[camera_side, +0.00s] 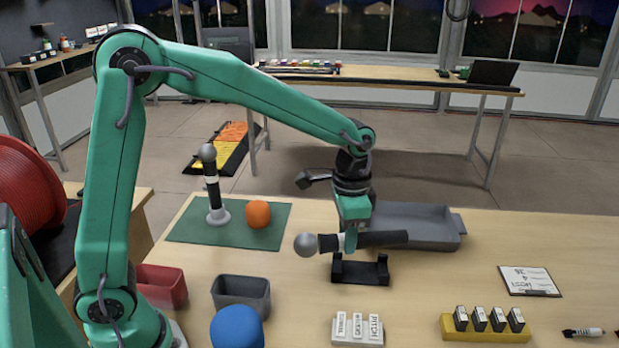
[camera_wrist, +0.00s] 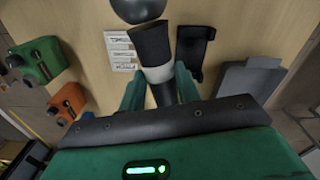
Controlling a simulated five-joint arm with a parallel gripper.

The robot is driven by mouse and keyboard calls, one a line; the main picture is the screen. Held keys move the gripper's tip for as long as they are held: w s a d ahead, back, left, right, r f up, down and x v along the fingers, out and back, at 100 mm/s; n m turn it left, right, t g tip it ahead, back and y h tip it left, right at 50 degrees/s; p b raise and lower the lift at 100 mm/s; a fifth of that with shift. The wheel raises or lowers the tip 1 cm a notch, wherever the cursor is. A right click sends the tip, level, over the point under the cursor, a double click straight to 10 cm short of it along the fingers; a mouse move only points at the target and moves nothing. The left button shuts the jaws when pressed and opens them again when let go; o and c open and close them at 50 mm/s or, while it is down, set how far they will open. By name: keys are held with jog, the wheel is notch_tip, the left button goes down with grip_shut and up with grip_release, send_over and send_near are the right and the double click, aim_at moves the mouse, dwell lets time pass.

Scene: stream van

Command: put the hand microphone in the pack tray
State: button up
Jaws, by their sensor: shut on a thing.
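The hand microphone (camera_side: 385,239) has a grey ball head and a black handle with a white band. My gripper (camera_side: 350,238) is shut on it near the white band and holds it roughly level, head to the left, above a black cradle (camera_side: 360,272). In the wrist view the microphone (camera_wrist: 153,48) lies between the jaws (camera_wrist: 160,88), its head cut off at the top edge. The grey pack tray (camera_side: 450,240) lies just behind and right of my gripper; its left part is hidden. It also shows in the wrist view (camera_wrist: 250,80).
A second, upright microphone (camera_side: 213,190) and an orange ball (camera_side: 258,214) stand on a green mat (camera_side: 190,235) at left. Bins (camera_side: 240,294), a blue ball (camera_side: 237,328), label blocks (camera_side: 357,330) and a yellow block holder (camera_side: 485,335) line the front. Right of the tray is clear.

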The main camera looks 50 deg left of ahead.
jog(key=a+r+n, duration=0.4)
jog(key=a+n, duration=0.2)
jog(key=a, duration=0.3)
jog(key=shift+s+a, duration=0.2)
jog(key=shift+s, duration=0.1)
jog(key=shift+w, duration=0.1)
jog(key=w+d+m, duration=0.1)
jog(key=w+m, duration=0.5)
jog(key=w, duration=1.3)
jog(key=w+d+f+m+t, duration=0.2)
jog(key=w+f+m, duration=0.5)
jog(key=w+f, duration=0.2)
jog(key=shift+w+d, duration=0.4)
jog(key=shift+w, duration=0.95)
